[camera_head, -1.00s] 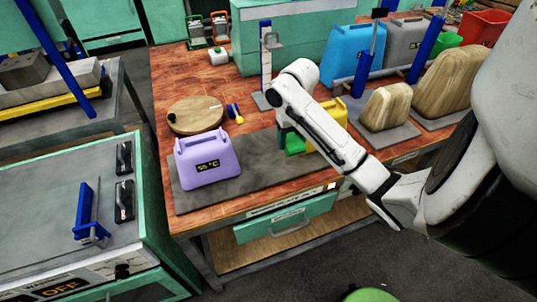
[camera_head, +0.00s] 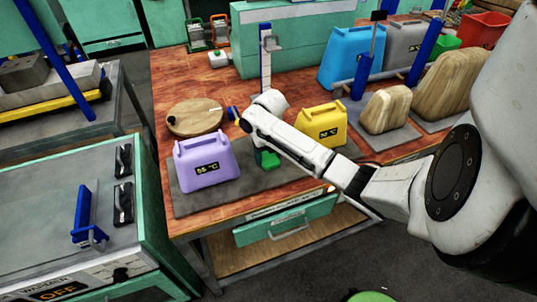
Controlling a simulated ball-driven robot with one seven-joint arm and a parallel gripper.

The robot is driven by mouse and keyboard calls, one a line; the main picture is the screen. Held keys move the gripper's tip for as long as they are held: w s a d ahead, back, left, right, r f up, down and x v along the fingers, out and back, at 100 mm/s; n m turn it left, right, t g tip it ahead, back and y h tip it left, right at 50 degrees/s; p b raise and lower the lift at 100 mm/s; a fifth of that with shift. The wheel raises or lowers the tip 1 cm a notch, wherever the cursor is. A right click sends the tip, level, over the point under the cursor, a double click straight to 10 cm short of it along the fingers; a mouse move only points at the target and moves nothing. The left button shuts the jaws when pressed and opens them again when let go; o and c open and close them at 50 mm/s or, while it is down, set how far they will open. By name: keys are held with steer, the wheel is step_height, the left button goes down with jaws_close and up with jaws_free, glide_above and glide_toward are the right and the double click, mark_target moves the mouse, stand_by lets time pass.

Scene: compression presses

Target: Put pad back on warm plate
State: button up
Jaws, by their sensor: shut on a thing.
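My gripper (camera_head: 265,147) points down over the dark grey plate (camera_head: 215,205) on the wooden bench, its jaws mostly hidden by my arm. It is shut on a small bright green thing (camera_head: 268,160), likely a pad. I cannot tell whether this touches the plate. A purple pad (camera_head: 205,178) with a handle and a display reading about 55 °C stands upright on the plate's left part. A yellow pad (camera_head: 322,128) with a display stands at its right end.
A round wooden disc (camera_head: 195,115) lies behind the purple pad, and a blue post (camera_head: 265,60) stands behind my gripper. Wooden pad shapes (camera_head: 388,110) are at right. A warmer marked OFF (camera_head: 40,190) is at front left. The plate's front strip is clear.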

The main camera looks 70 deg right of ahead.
mark_target(269, 156)
steer(key=shift+f, duration=0.15)
steer(key=o, duration=1)
step_height(269, 156, up, 12)
steer(key=shift+s+a+r, duration=0.1)
steer(key=shift+r, duration=0.05)
